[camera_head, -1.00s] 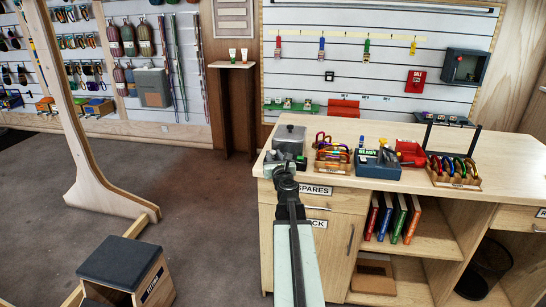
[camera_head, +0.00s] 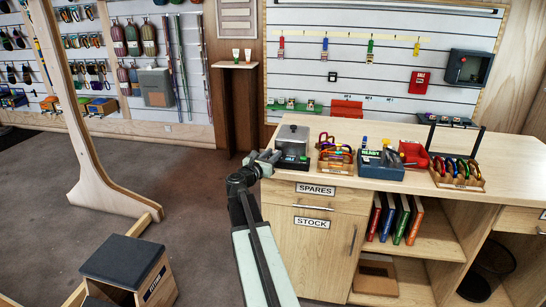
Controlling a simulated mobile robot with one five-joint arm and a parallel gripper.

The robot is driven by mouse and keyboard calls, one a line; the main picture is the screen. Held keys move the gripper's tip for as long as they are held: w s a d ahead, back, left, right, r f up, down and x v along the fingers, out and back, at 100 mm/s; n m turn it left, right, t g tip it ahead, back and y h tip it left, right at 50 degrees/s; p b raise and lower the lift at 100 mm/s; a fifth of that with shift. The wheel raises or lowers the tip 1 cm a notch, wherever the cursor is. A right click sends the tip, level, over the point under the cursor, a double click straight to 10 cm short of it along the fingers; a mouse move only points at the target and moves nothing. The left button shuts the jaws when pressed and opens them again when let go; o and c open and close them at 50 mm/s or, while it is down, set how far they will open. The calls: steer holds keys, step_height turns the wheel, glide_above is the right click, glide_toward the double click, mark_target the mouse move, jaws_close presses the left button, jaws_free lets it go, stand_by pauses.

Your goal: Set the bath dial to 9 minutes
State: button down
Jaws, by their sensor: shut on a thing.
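The bath (camera_head: 293,138) is a grey metal box with a dark base, at the left end of the counter. A small green display (camera_head: 289,158) shows on its front. My gripper (camera_head: 272,156) is at the lower left front of the bath, shut on its dial. The jaws hide the dial, so its pointer and setting cannot be read.
Right of the bath on the counter (camera_head: 510,151) stand a wooden rack of carabiners (camera_head: 336,164), a blue box marked READY (camera_head: 380,168), a red bin (camera_head: 413,154) and another carabiner rack (camera_head: 457,184).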

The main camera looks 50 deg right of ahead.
steer(key=m+g, duration=0.1)
steer(key=g, duration=0.1)
steer(key=w+m+g, duration=0.1)
steer(key=m+g, duration=0.1)
steer(key=g, duration=0.1)
steer(key=shift+w+d+m+g+h, duration=0.15)
steer(key=shift+w+m+g+h, duration=0.05)
steer(key=shift+m+g+h, duration=0.1)
steer(key=m+g, duration=0.1)
steer(key=g, duration=0.1)
steer(key=m+g+y, duration=0.1)
steer(key=g, duration=0.1)
steer(key=m+g, duration=0.1)
steer(key=shift+w+d+m+g, duration=0.15)
steer(key=shift+w+m+g, duration=0.15)
steer(key=shift+m+g, duration=0.1)
steer(key=m+g+y, duration=0.3)
steer(key=m+g, duration=0.1)
steer(key=g, duration=0.1)
steer(key=shift+w+d+y, duration=0.15)
steer(key=shift+d+y, duration=0.05)
steer(key=shift+y, duration=0.2)
steer(key=shift+f+m+g+y, duration=0.1)
steer(key=shift+m+g+y, duration=0.4)
steer(key=shift+g, duration=0.2)
steer(key=shift+s, duration=0.25)
steer(key=c, duration=1.2)
jaws_free()
steer(key=shift+a, duration=0.1)
steer(key=shift+w, duration=0.1)
